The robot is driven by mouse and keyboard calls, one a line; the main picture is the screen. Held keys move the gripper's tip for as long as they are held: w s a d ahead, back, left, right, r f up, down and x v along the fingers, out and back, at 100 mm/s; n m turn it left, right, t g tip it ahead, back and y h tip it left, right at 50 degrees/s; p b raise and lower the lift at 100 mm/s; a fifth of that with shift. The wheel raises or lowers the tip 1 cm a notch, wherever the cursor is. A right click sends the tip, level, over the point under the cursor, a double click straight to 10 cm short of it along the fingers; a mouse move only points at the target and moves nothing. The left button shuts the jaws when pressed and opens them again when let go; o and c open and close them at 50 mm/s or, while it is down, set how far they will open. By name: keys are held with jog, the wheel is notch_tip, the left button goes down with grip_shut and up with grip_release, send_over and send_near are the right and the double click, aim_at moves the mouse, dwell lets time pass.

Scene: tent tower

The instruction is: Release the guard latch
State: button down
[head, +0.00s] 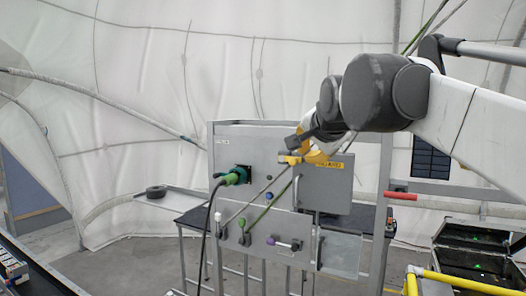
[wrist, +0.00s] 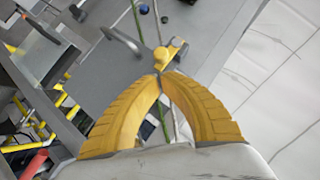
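The grey panel (head: 250,150) stands ahead, with a grey door (head: 335,190) on its upper right. A small yellow latch (head: 289,160) sits near the door's left side; in the wrist view the yellow latch (wrist: 165,56) lies just beyond my fingertips, with a grey end piece on it. My gripper (head: 308,154) reaches in from the upper right. In the wrist view my gripper's yellow fingers (wrist: 159,74) come together at their tips, right against or just short of the latch. I cannot tell whether they pinch it.
A green connector (head: 235,176) with a dark cable is on the panel's left. Colored knobs, white and purple handles (head: 284,244) sit lower down. A curved grey handle (wrist: 122,42) is left of my fingertips. A dark open case (head: 475,250) and yellow rails stand at right.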

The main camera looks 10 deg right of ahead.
aim_at(301, 175)
jog(key=shift+w+a+f, duration=0.2)
jog(key=shift+a+f, duration=0.2)
jog(key=shift+s+d+f+b, duration=0.15)
jog(key=shift+f+b, duration=0.3)
jog(key=shift+f, duration=0.45)
dwell(0.8)
jog(key=shift+f, duration=0.35)
jog(key=shift+w+a+f+b, duration=0.1)
jog(key=shift+f+b, duration=0.3)
jog(key=shift+f, duration=0.15)
jog(key=shift+w+a+f+b, duration=0.1)
jog(key=shift+f+b, duration=0.25)
jog(key=shift+f, duration=0.2)
